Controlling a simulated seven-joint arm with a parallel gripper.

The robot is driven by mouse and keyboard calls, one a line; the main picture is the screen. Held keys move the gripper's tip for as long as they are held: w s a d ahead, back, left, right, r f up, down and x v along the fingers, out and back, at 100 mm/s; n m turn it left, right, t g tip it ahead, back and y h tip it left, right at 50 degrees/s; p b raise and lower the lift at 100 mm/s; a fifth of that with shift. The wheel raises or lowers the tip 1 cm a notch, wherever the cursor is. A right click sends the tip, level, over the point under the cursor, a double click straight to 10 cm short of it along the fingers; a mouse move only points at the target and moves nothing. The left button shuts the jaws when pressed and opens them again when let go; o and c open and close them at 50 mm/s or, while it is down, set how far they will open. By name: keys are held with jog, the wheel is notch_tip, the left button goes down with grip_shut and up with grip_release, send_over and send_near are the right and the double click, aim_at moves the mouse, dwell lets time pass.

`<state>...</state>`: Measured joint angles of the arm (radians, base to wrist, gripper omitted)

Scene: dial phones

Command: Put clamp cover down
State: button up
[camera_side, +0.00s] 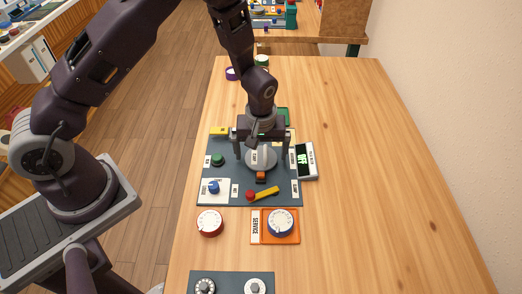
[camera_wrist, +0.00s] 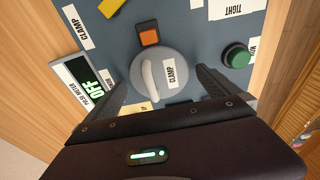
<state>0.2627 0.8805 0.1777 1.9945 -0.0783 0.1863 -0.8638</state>
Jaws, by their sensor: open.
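The clamp cover (camera_side: 262,160) is a round grey disc with a raised light handle and a CLAMP label. It lies on the dark panel (camera_side: 222,144) in the side view. In the wrist view the cover (camera_wrist: 177,58) is in the middle, with its handle towards the left. My gripper (camera_side: 262,148) is right above the cover. In the wrist view my gripper (camera_wrist: 161,82) is open, with one finger on each side of the cover and a gap to the handle. Whatever is under the cover is hidden.
An orange block (camera_wrist: 149,37) sits beside the cover. The panel also bears a green button (camera_side: 218,160), a blue knob (camera_side: 214,187) and a red-and-yellow lever (camera_side: 262,194). A pulse meter (camera_side: 306,160) reading OFF stands at the right. The table's right side is clear.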

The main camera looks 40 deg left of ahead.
notch_tip(320, 180, up, 12)
jog(key=s+d, duration=0.1)
jog(key=shift+s+r, duration=0.15)
jog(key=shift+r, duration=0.1)
notch_tip(320, 180, up, 6)
jog(key=m, duration=0.1)
send_over(261, 162)
jog(key=s, duration=0.2)
jog(key=s+a+r+m+t+h, duration=0.2)
jog(key=s+r+m, duration=0.1)
jog(key=s+r, duration=0.5)
jog(key=s+a+r+m+t, duration=0.1)
jog(key=s+r+m, duration=0.1)
jog(key=s, duration=0.4)
jog(key=s+r+m+t, duration=0.1)
jog(key=s+r+m, duration=0.1)
jog(key=s, duration=0.4)
jog(key=shift+s+a+r+m+y, duration=0.2)
jog(key=shift+s+a+m+y, duration=0.2)
jog(key=shift+m, duration=0.1)
jog(key=shift+w, duration=0.1)
